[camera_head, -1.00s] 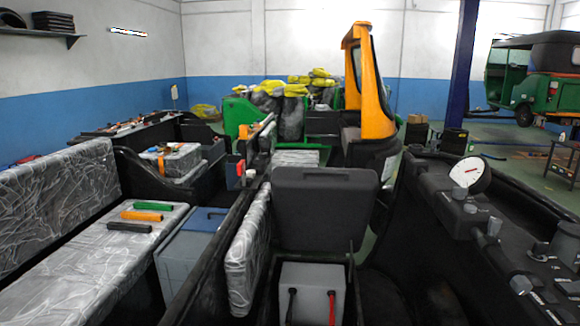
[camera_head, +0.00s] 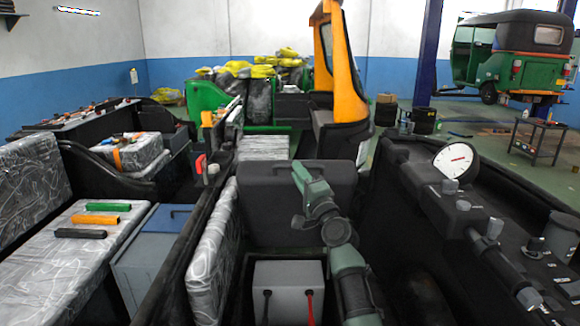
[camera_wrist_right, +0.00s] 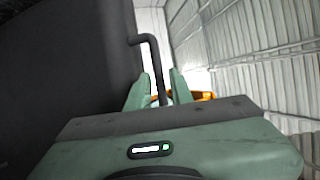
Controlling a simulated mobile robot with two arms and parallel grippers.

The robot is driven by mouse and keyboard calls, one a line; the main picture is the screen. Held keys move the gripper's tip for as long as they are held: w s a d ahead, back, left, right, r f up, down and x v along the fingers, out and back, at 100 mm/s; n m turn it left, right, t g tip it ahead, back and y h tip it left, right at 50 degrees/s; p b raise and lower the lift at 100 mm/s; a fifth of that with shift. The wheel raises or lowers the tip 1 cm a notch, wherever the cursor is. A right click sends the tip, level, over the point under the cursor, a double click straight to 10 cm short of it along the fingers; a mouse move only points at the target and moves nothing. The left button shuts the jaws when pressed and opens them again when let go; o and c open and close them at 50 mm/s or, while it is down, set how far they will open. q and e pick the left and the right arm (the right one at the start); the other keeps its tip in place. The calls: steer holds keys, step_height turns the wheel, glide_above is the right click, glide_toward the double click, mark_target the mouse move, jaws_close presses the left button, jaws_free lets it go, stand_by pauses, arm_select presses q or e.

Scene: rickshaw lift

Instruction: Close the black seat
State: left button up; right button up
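The black seat (camera_head: 265,215) stands raised upright in the middle of the head view, behind a grey box with a black and a red lead. My right arm comes up from the bottom, and my right gripper (camera_head: 300,170) is at the seat's upper right part, covering some of it. In the right wrist view the seat (camera_wrist_right: 65,70) is a dark panel on the left. A bent black bar (camera_wrist_right: 154,55) juts from beside its edge and runs down between the fingers of the right gripper (camera_wrist_right: 160,82). The fingers stand apart; whether they touch the bar is unclear. My left gripper is out of view.
The grey box (camera_head: 289,278) lies below the seat. A patterned cushion (camera_head: 212,250) stands on its left, and a black dashboard with a white gauge (camera_head: 454,160) is on the right. An orange and black cab frame (camera_head: 342,70) rises behind.

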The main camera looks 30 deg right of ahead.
steer(key=shift+b+x, duration=0.3)
steer(key=shift+x, duration=1.75)
steer(key=shift+f, duration=0.15)
jaws_close()
